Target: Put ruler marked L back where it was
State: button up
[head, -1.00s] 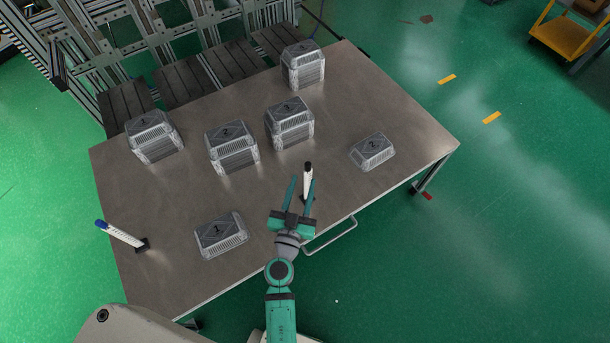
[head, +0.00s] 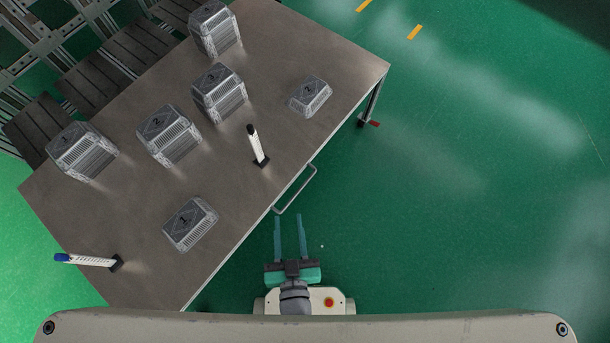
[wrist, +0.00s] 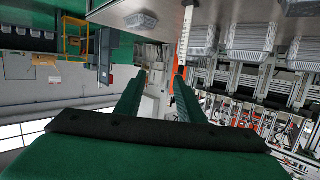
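Two white rulers stand in small dark bases on the table (head: 130,210). The black-topped ruler (head: 256,144) is near the table's right edge, slightly tilted in the picture. The blue-topped ruler (head: 90,261) is at the lower left. I cannot read a letter on either, so I cannot tell which is marked L. My gripper (head: 290,218) is open and empty, off the table's edge over the green floor, apart from both rulers. In the wrist view my fingers (wrist: 159,76) are apart with nothing between them, and a ruler (wrist: 186,35) shows beyond the right finger.
Stacked foil trays stand at the back: a stack marked 1 (head: 82,150), one marked 2 (head: 168,135), and two more (head: 219,92) (head: 215,28). Lower trays sit at front (head: 190,223) and right (head: 310,96). A metal handle (head: 297,190) juts from the table's edge.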

jog(key=s+d+r+m+h, duration=0.1)
jog(key=s+d+r, duration=0.3)
jog(key=s+r, duration=0.1)
jog(key=shift+s+d+r+h, duration=0.15)
jog(key=shift+s+r+h, duration=0.25)
jog(key=shift+r, duration=0.25)
jog(key=shift+c, duration=0.5)
